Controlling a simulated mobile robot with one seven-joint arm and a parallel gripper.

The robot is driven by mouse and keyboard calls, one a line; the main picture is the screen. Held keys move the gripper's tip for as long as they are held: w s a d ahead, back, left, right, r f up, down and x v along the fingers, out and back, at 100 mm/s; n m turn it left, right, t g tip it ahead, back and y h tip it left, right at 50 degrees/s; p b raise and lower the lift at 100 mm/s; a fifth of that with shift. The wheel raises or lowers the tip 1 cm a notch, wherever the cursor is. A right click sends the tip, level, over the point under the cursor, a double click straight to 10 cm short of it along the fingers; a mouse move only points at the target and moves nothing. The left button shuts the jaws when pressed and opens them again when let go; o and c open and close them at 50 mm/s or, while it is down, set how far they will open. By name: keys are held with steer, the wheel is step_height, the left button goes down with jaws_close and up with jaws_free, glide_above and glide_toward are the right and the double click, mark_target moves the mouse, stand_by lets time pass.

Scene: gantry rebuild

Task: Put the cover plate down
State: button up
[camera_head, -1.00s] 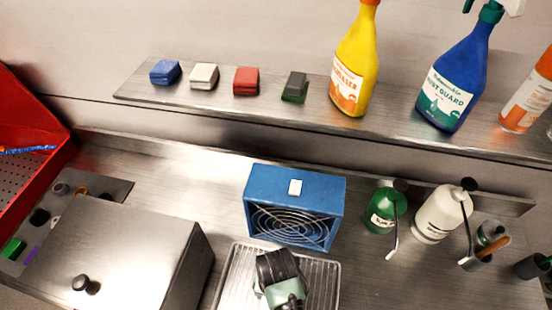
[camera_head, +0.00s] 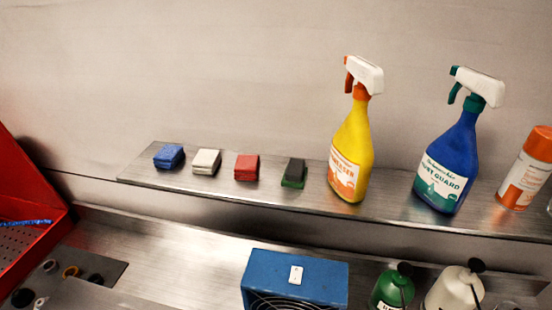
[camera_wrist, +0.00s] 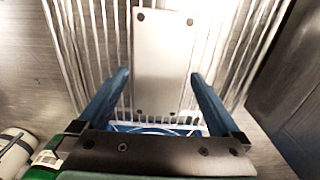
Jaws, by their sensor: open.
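The cover plate (camera_wrist: 163,58) is a flat pale grey rectangle with small dark holes near its corners. In the wrist view it lies over the wire rack (camera_wrist: 88,30), lengthwise along the bars, and looks to rest on them. My gripper (camera_wrist: 158,76) is open, its two blue fingers apart on either side of the plate's near part. I see a gap between each finger and the plate's edges. Neither the plate, the rack nor my gripper shows in the head view.
A blue fan box (camera_head: 296,278) stands on the bench, with a green bottle (camera_head: 391,287) and a white bottle (camera_head: 454,290) to its right. The shelf above holds several coloured blocks, a yellow spray bottle (camera_head: 352,150) and a blue one (camera_head: 447,165). A red bin (camera_head: 30,215) is at left.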

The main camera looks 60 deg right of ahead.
step_height(320, 180, up, 11)
steer(key=shift+b, duration=0.45)
steer(key=w+d+r+n+t+h, duration=0.3)
steer(key=w+r+t, duration=0.4)
steer(key=w+r, duration=0.75)
steer(key=w+a+r+n+t+h, duration=0.1)
steer(key=w+a+r+n+t, duration=0.35)
steer(key=w+r, duration=0.65)
steer(key=s+a+r+n+t, duration=0.1)
steer(key=a+r+t, duration=0.2)
steer(key=r, duration=0.5)
steer(key=a+r+n+t, duration=0.1)
steer(key=a+r+t, duration=0.2)
steer(key=r, duration=0.5)
steer(key=s+a+r+n+t, duration=0.1)
steer(key=a+r+t, duration=0.3)
steer(key=r, duration=0.5)
steer(key=s+a+r+n+t+y, duration=0.1)
steer(key=s+a+r+t, duration=0.2)
steer(key=r, duration=0.3)
steer(key=s+a+r+n+t+y, duration=0.2)
steer(key=s+a+r+t, duration=0.1)
steer(key=s+r, duration=0.3)
steer(key=shift+r+y, duration=0.3)
steer(key=shift+r, duration=0.45)
